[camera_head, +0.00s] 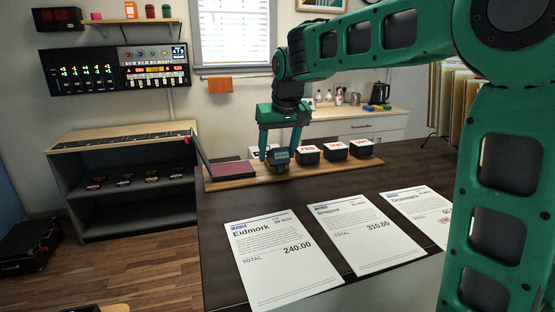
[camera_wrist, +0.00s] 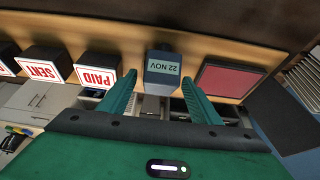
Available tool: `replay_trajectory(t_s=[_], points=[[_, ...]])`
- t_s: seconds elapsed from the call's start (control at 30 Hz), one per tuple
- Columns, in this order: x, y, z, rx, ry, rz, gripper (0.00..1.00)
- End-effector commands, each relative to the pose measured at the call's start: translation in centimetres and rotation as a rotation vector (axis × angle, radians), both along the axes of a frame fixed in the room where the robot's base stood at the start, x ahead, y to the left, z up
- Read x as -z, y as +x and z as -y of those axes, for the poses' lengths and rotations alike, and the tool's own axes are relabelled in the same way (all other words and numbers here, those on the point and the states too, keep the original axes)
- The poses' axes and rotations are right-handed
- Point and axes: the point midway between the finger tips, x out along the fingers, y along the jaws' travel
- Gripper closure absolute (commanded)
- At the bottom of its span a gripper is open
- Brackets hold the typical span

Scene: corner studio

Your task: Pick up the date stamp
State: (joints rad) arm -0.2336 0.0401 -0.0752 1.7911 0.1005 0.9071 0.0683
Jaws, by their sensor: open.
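The date stamp (camera_wrist: 162,68) is a dark grey block with a pale label reading "22 NOV". In the head view the stamp (camera_head: 279,158) stands on a long wooden board (camera_head: 232,182) at the far edge of the dark desk. My gripper (camera_wrist: 159,80) is open, with one green finger on each side of the stamp in the wrist view. In the head view my gripper (camera_head: 280,150) comes down from above at the stamp. A gap shows between each finger and the stamp, and I cannot tell how deep the fingers reach along it.
A red ink pad (camera_head: 230,171) lies left of the date stamp on the board. To its right stand several black stamps, including PAID (camera_head: 307,152) and SENT (camera_head: 335,148). Three paper invoices, one of them Eidmork (camera_head: 281,262), lie on the desk nearer me.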

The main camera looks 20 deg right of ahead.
Motion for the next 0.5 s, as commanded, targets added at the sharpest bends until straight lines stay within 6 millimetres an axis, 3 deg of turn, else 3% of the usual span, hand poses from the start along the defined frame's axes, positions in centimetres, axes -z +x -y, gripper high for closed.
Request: replay_trajectory(t_s=[0.2,0.4,0.5], points=[[0.04,0.02,0.04,0.0,0.0,0.0,0.45],[0.03,0.01,0.05,0.0,0.0,0.0,0.9],[0.0,0.01,0.06,0.001,0.0,0.0,0.94]])
